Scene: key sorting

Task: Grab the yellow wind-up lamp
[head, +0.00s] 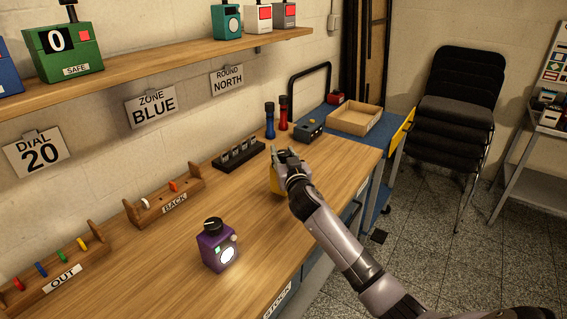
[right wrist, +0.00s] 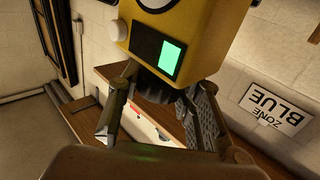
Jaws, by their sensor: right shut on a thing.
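The yellow wind-up lamp (head: 275,181) shows in the head view partly hidden behind my right gripper (head: 287,156), above the wooden bench. In the right wrist view the yellow lamp (right wrist: 205,38) fills the top, with a lit green panel, a pale knob and part of a round white face. My right gripper (right wrist: 160,100) is shut on the lamp, with a finger on either side of its dark lower part. I cannot tell whether the lamp touches the bench. My left gripper is not in view.
A purple lamp (head: 217,247) stands on the bench (head: 185,245) nearer the front. A black rack (head: 239,157), blue flashlight (head: 269,121) and red flashlight (head: 283,112) stand behind. Wooden OUT (head: 62,279) and BACK (head: 174,206) racks line the wall. A shelf (head: 150,68) runs above.

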